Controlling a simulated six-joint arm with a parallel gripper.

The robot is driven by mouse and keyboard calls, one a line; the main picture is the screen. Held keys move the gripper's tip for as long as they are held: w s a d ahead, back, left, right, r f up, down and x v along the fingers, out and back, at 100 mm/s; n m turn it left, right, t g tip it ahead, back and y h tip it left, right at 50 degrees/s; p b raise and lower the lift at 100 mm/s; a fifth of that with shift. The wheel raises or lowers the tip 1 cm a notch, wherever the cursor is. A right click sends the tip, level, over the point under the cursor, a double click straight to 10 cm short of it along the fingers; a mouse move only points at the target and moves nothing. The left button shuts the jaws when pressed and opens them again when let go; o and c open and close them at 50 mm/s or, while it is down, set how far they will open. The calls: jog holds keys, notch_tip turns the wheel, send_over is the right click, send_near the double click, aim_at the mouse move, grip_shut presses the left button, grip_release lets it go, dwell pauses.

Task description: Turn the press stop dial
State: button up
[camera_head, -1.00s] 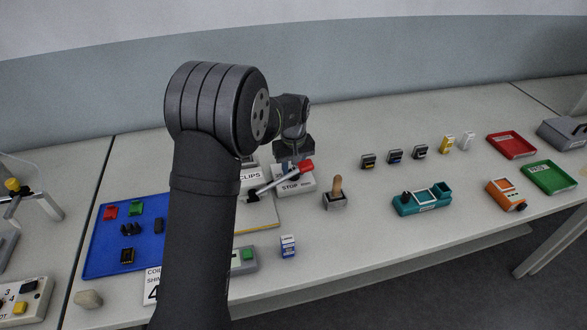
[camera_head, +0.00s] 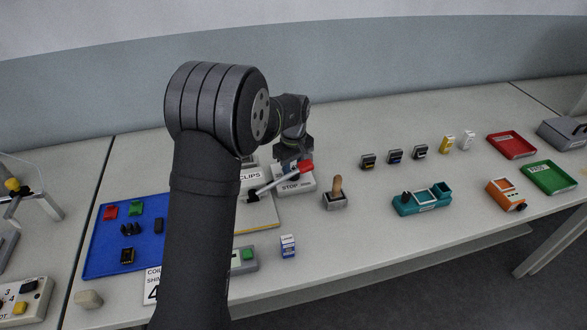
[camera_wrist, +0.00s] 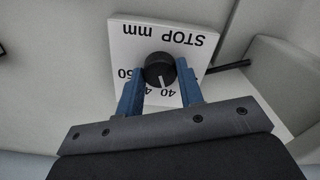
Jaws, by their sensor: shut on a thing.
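The press stop dial (camera_wrist: 159,70) is a round black knob with a white pointer line, on a white plate (camera_wrist: 125,42) marked "STOP mm" in the wrist view, where the lettering is upside down. Numbers, among them 40, show beside the knob, partly hidden by my fingers. My gripper (camera_wrist: 160,80) has its two blue fingers on either side of the knob and is shut on it. In the head view the white stop box (camera_head: 305,186) stands below my gripper (camera_head: 289,165), and the knob itself is hidden there.
A lever with a red handle (camera_head: 302,168) crosses in front of the stop box. A wooden-handled stamp (camera_head: 337,188) stands to its right. A blue tray (camera_head: 100,245) with small parts lies to the left, and a teal fixture (camera_head: 420,203) farther right.

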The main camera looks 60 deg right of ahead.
jog(key=o, duration=1)
jog(key=shift+r, duration=0.1)
notch_tip(320, 180, up, 17)
jog(key=shift+r, duration=0.15)
notch_tip(320, 180, down, 18)
jog(key=shift+r, duration=0.25)
dwell(0.5)
